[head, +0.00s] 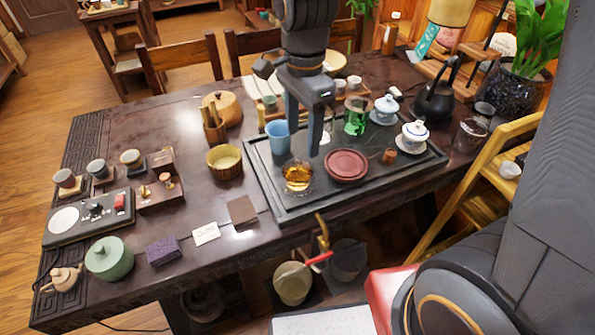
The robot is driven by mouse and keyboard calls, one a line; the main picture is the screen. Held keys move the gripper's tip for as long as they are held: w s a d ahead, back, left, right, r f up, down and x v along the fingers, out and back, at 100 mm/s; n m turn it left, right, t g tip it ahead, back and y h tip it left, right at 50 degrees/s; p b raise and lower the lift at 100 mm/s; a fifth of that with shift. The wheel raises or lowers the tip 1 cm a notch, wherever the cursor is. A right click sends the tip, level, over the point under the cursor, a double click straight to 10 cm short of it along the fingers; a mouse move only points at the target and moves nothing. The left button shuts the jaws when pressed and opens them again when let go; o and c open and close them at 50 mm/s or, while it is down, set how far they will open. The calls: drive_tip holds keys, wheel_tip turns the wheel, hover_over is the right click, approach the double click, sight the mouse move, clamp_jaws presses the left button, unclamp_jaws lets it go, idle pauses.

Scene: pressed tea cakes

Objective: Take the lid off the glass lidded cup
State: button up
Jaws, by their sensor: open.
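My gripper (303,137) is above the dark tea tray (266,187), pointing down with its two fingers apart and nothing between them. A small clear glass vessel (298,180) with amber tea stands on the tray below the fingers; I cannot tell whether it has a lid. A green glass cup (356,118) stands right of the gripper, its top unclear. Two white lidded cups, one at the back (385,113) and one nearer (412,140), stand on saucers at the right; they look like porcelain. My gripper appears to touch none of these.
A blue cup (278,137) stands left of the gripper and a red-brown round dish (346,165) right of the amber glass. A black kettle (433,104) and dark glass jar (468,138) are at the right.

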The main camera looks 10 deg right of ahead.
sight(298, 162)
drive_tip(key=shift+w+a+f+m, duration=0.15)
drive_tip(key=shift+w+a+m, duration=0.05)
drive_tip(key=shift+a+m, duration=0.5)
drive_tip(key=shift+f, duration=0.25)
drive_tip(key=shift+d+f+p, duration=0.2)
drive_tip(key=shift+f+p, duration=0.4)
drive_tip(key=shift+f, duration=3.05)
drive_tip(key=shift+s, duration=0.1)
drive_tip(key=c, duration=1.2)
